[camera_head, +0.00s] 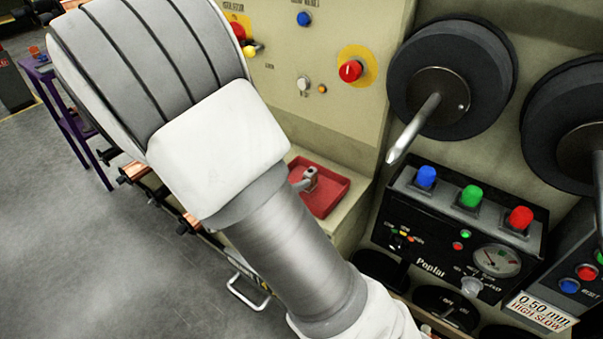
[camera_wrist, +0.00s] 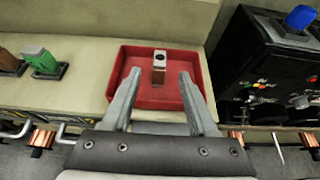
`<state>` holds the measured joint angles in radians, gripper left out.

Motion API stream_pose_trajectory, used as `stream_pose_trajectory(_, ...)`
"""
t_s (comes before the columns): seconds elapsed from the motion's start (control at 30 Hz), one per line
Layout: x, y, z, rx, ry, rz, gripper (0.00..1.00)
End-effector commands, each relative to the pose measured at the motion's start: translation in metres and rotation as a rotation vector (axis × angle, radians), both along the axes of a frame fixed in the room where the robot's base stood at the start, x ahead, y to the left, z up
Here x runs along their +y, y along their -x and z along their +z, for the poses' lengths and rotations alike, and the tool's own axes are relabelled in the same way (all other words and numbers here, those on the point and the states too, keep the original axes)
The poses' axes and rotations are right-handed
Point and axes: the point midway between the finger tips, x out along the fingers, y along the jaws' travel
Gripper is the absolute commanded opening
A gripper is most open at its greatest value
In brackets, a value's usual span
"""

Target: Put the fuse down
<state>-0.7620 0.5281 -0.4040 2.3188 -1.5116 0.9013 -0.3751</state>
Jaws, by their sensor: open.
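The fuse (camera_wrist: 159,70), a small brown block with a grey top and a dark round spot, stands upright in the red tray (camera_wrist: 195,65) in the wrist view. My gripper (camera_wrist: 160,76) is open, with one finger to the left and one to the right of the fuse. There is a visible gap on each side, and no finger appears to touch it. In the head view the red tray (camera_head: 333,192) sits on the ledge, partly hidden by my arm. The small grey-topped fuse (camera_head: 311,175) shows there beside a fingertip.
A green block (camera_wrist: 42,62) and a brown block (camera_wrist: 8,60) stand on the ledge left of the tray. A black control box (camera_head: 462,225) with coloured buttons is to the right. A spool spindle (camera_head: 415,125) juts out above it. A purple stand (camera_head: 65,115) is at far left.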

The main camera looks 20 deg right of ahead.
Motion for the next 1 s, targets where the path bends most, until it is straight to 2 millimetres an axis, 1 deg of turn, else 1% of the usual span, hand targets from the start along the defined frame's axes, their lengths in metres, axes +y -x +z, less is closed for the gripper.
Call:
stream_pose_trajectory(0.1, 0.001, 0.006, 0.006, -0.014, -0.025, -0.028, 0.60)
stream_pose_trajectory(0.17, -0.004, 0.011, 0.010, -0.037, -0.064, -0.074, 0.60)
stream_pose_trajectory(0.23, -0.012, 0.021, 0.018, -0.078, -0.136, -0.159, 0.60)
stream_pose_trajectory(0.4, -0.030, 0.058, 0.041, -0.223, -0.385, -0.445, 0.60)
stream_pose_trajectory(0.53, -0.035, 0.088, 0.057, -0.336, -0.579, -0.664, 0.60)
stream_pose_trajectory(0.7, -0.032, 0.123, 0.080, -0.483, -0.829, -0.932, 0.60)
stream_pose_trajectory(0.77, -0.028, 0.133, 0.088, -0.532, -0.913, -1.016, 0.60)
stream_pose_trajectory(1.0, -0.005, 0.169, 0.123, -0.717, -1.254, -1.318, 0.60)
